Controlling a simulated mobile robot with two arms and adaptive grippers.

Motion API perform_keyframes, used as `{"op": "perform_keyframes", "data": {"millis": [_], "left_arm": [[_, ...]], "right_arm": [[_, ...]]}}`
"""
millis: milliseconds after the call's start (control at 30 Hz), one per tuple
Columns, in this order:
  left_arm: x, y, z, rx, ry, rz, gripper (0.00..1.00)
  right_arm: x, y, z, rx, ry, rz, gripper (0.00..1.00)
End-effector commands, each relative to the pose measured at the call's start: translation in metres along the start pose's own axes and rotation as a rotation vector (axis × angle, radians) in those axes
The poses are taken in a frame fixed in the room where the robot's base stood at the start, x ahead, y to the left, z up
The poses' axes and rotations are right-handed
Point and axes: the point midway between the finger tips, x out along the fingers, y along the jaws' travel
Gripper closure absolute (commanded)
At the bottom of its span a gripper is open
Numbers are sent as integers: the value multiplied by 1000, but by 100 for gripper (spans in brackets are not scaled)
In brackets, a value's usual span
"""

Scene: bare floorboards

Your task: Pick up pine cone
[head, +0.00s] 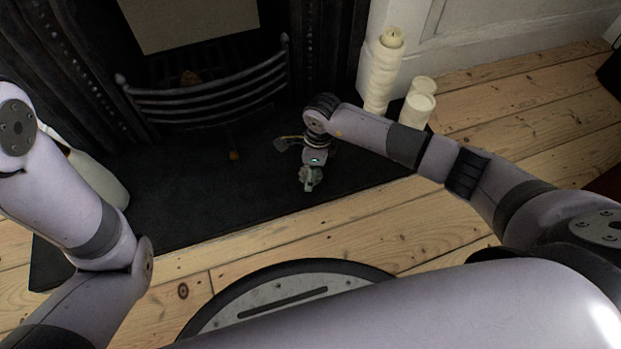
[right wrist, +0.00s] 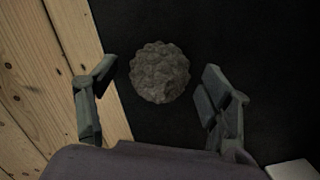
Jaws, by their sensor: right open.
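The pine cone (right wrist: 160,72) is a round, grey-brown, scaly thing lying on the dark hearth slab, close to its edge with the floorboards, in the right wrist view. My right gripper (right wrist: 158,80) is open, with one finger on each side of the cone and visible gaps between them. In the head view my right gripper (head: 309,182) points down over the front part of the hearth, and I cannot clearly make out the cone there. My left arm shows at the left, but its gripper is out of view.
The dark hearth slab (head: 200,205) lies before a black fireplace with a curved metal grate (head: 215,97). Cream candles (head: 385,72) stand right of my right gripper. A white object (head: 98,178) stands at left, partly hidden.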

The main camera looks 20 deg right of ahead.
Motion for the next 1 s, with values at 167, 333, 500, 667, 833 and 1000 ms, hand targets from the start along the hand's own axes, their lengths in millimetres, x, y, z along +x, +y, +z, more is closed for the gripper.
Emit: {"op": "perform_keyframes", "data": {"millis": [167,333,500,667,833,1000], "left_arm": [[-21,4,-7,0,0,0,60],[-19,4,-6,-1,0,0,60],[-19,4,-6,-1,0,0,60],[-19,4,-6,-1,-1,0,60],[-19,4,-6,-1,-1,0,60],[-19,4,-6,0,-1,0,60]], "right_arm": [[25,-1,0,1,-1,-1,27],[23,-1,1,1,0,-1,27],[23,-1,0,1,0,-1,34],[23,0,0,1,0,-1,45],[23,0,0,1,0,0,56],[24,0,0,1,0,0,67]]}}
